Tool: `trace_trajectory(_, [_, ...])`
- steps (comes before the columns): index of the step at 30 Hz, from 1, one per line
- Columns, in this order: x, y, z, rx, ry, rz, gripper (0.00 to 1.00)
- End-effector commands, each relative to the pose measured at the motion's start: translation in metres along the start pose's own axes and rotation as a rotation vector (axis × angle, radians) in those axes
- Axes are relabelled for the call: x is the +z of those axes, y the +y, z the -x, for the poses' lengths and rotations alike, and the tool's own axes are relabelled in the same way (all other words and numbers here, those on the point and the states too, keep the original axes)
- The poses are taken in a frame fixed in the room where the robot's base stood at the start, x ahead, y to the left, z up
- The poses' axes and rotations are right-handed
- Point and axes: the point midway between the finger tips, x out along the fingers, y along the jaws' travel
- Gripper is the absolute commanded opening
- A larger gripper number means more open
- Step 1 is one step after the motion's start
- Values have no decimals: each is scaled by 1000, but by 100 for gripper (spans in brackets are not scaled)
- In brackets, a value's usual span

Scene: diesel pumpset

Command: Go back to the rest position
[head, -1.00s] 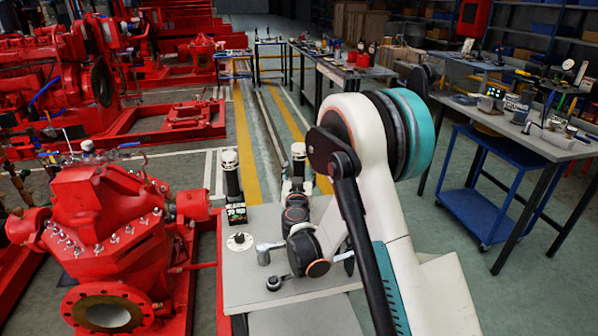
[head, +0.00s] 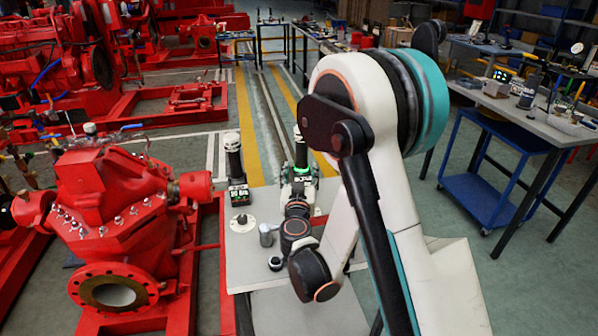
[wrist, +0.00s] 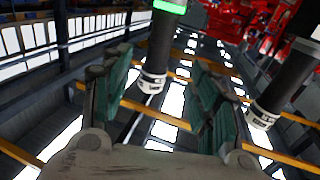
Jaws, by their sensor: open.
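My gripper (wrist: 161,72) is open in the wrist view, its two dark green finger pads apart. A black cylinder (wrist: 159,48) with a pale band and a lit green ring shows between the fingers in that picture. I cannot tell its depth, but no finger visibly touches it. In the head view this black cylinder (head: 301,146) stands upright at the far end of the pale bench (head: 258,272). My wrist reaches over the bench, and my gripper's fingers are not clear there. A second black cylinder (head: 233,158) stands to the left, and shows in the wrist view (wrist: 287,82).
A red pump (head: 112,205) stands close to the bench's left side. A round white disc (head: 242,223) and small metal parts (head: 267,235) lie on the bench. A blue cart (head: 490,200) and grey worktable (head: 535,118) stand right. Open floor lies between bench and cart.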

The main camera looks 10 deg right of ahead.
Motion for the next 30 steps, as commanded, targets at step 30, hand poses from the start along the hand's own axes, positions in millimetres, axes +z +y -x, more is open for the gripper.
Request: trace_trajectory(30, [-156, -35, 131, -557, -242, 45, 55])
